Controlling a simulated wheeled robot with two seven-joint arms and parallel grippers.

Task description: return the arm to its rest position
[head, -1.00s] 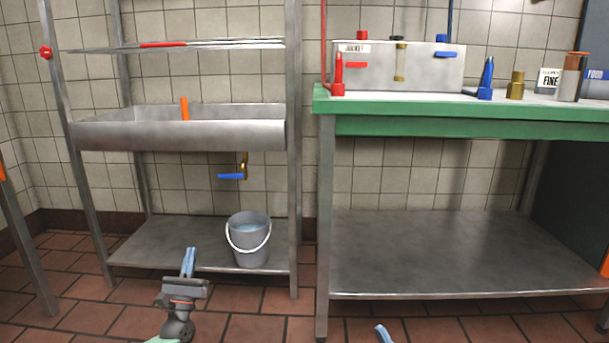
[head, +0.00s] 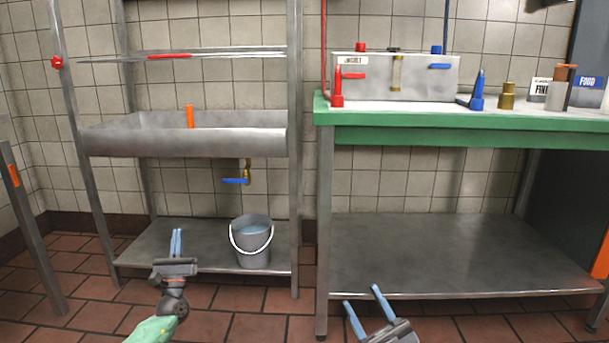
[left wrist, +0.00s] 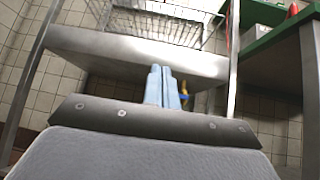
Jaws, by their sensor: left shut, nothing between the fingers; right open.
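My left gripper (head: 176,243) is at the lower left in the head view, in front of the lower shelf of the steel rack. Its two blue fingers are together with nothing between them. They also show together in the left wrist view (left wrist: 162,88), pointing towards the steel trough. My right gripper (head: 363,308) is at the bottom centre of the head view, in front of the green-edged bench. Its blue fingers are spread apart and empty. Most of the right arm is out of frame.
A grey bucket (head: 251,241) of water stands on the lower shelf (head: 190,240), right of my left gripper. A steel trough (head: 180,141) with a blue-handled tap (head: 236,181) is above. The green-edged bench (head: 450,134) holds a metal box (head: 396,77) and cans. Its lower shelf (head: 450,250) is bare.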

